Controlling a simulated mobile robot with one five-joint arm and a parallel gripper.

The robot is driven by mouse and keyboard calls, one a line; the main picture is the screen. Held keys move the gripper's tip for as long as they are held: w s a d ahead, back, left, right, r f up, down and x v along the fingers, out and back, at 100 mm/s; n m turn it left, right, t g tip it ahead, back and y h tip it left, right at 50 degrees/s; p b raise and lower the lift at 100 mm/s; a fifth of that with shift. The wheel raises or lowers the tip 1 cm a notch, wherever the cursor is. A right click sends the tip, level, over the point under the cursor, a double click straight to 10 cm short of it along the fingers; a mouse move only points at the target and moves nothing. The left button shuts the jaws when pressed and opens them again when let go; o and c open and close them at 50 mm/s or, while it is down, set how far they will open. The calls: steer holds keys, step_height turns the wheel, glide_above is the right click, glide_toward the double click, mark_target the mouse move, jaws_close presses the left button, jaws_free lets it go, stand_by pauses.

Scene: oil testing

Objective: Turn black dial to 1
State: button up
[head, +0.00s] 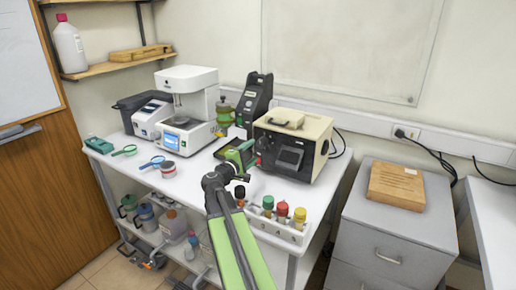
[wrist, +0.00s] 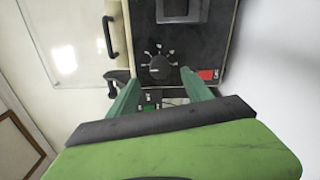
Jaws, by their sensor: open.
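The black dial (wrist: 160,67) shows in the wrist view on the dark front panel of the cream instrument, with small white marks around it. I cannot read the numbers or tell which mark it points at. In the head view the cream instrument (head: 318,131) stands at the right of the bench, but I cannot make out the dial there. My gripper (wrist: 159,80) is open, its two green fingers apart at lower left and lower right of the dial, with nothing between them. In the head view my gripper (head: 243,155) is in front of the instrument's left side.
A red switch (wrist: 207,75) and a green button (wrist: 150,107) are on the panel near my fingers. A rack (head: 283,231) with several coloured-cap bottles stands at the bench front, right of my arm. A black device (head: 254,103) stands behind my gripper.

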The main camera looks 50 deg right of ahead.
steer(key=v, duration=1)
steer(key=shift+a, duration=0.2)
steer(key=shift+s, duration=0.1)
